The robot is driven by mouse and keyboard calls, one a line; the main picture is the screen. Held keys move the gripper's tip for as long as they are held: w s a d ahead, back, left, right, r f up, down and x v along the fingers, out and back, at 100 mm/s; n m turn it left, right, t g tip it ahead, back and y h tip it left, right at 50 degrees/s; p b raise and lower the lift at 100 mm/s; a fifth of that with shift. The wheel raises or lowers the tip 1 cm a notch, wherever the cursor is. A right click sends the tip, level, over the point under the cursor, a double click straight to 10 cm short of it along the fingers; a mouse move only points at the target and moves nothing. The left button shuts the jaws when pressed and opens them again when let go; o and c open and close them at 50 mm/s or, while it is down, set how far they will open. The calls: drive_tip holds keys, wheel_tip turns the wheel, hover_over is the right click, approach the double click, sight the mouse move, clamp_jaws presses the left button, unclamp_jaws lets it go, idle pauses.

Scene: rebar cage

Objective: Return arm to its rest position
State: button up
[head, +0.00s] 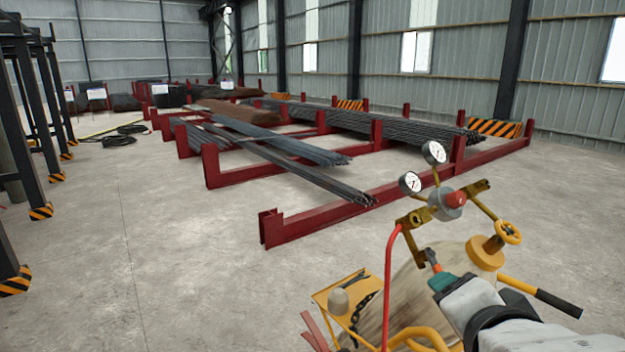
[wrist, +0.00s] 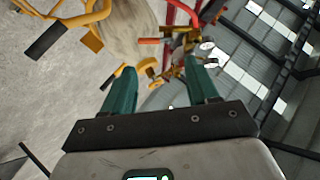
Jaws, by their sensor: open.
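My white arm comes in at the bottom right of the head view. My gripper (head: 437,272), with teal fingers, is at its end, in front of a gas cylinder cart. In the wrist view my gripper (wrist: 160,72) has its two teal fingers spread apart. Nothing is held between them. Beyond the fingertips are yellow and brass fittings and a pale, worn cylinder (wrist: 120,40). I cannot tell from the head view whether the gripper touches the fittings.
The cart carries two pressure gauges (head: 433,152), a yellow handwheel (head: 508,232) and a red hose (head: 388,285). Red steel racks (head: 310,222) hold bundles of rebar (head: 285,145). Black posts with striped feet (head: 41,211) stand at left. The concrete floor (head: 170,250) between is clear.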

drive_tip(key=s+d+f+n+g+b, duration=0.1)
drive_tip(key=s+d+f+n+g, duration=0.15)
drive_tip(key=f, duration=0.55)
drive_tip(key=s+d+f+n+g, duration=0.1)
drive_tip(key=s+d+f+n, duration=0.15)
drive_tip(key=f, duration=0.55)
drive_tip(key=s+d+f+n+g+b, duration=0.1)
drive_tip(key=s+f+g, duration=0.15)
drive_tip(key=f, duration=0.45)
drive_tip(key=s+d+f+n+g+y, duration=0.1)
drive_tip(key=s+f+n+g, duration=0.1)
drive_tip(key=s+f, duration=0.7)
drive_tip(key=s+d+f+n+g+b, duration=0.1)
drive_tip(key=s+d+f+n+g, duration=0.1)
drive_tip(key=s+f, duration=0.7)
drive_tip(key=shift+s+d+f+n+g+y, duration=0.15)
drive_tip(key=shift+s+f+n+g+y, duration=0.25)
drive_tip(key=shift+s+n+g, duration=0.4)
drive_tip(key=shift+w, duration=0.2)
